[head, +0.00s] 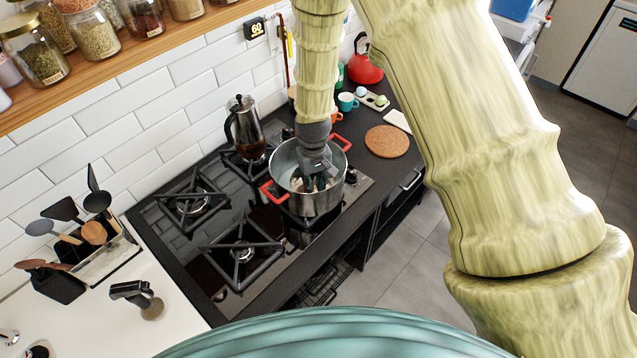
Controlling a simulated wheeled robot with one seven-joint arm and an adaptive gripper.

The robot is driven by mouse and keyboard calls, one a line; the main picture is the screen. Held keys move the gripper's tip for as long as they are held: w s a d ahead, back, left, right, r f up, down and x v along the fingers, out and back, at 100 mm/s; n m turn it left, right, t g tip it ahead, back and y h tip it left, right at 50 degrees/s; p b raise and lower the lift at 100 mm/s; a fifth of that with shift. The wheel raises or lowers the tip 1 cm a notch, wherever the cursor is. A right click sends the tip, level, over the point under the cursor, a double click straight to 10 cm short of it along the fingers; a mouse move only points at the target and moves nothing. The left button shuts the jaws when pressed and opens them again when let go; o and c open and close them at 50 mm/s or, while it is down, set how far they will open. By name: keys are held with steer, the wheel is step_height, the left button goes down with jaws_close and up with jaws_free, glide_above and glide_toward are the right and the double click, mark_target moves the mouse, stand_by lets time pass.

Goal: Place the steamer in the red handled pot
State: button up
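The red handled pot (312,201) is a steel pot standing on the hob at its far right. One red handle (274,193) points left toward the front and the other (341,141) points to the back right. My gripper (316,184) reaches down from above, with its fingers inside the pot's rim. Its fingertips are small and dark against the pot's inside, so I cannot tell whether they are open or shut. Something pale shows beside the fingers in the pot; I cannot tell whether it is the steamer. I see no clear steamer elsewhere.
A French press (246,133) stands on the back burner, left of the pot. The front burner (243,252) and left burner (195,203) are bare. A round cork mat (387,141) and a teal cup (347,102) lie to the right. A utensil holder (106,256) stands at left.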

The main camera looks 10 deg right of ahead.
steer(key=shift+s+a+r, duration=0.4)
steer(key=shift+s+a, duration=0.05)
steer(key=shift+s, duration=0.15)
steer(key=shift+a, duration=0.35)
steer(key=shift+w+d+r, duration=0.15)
steer(key=shift+w+d, duration=0.05)
steer(key=shift+d, duration=0.4)
step_height(320, 180, up, 12)
steer(key=b, duration=0.4)
steer(key=shift+s+a, duration=0.15)
steer(key=shift+a, duration=0.15)
stand_by(0.3)
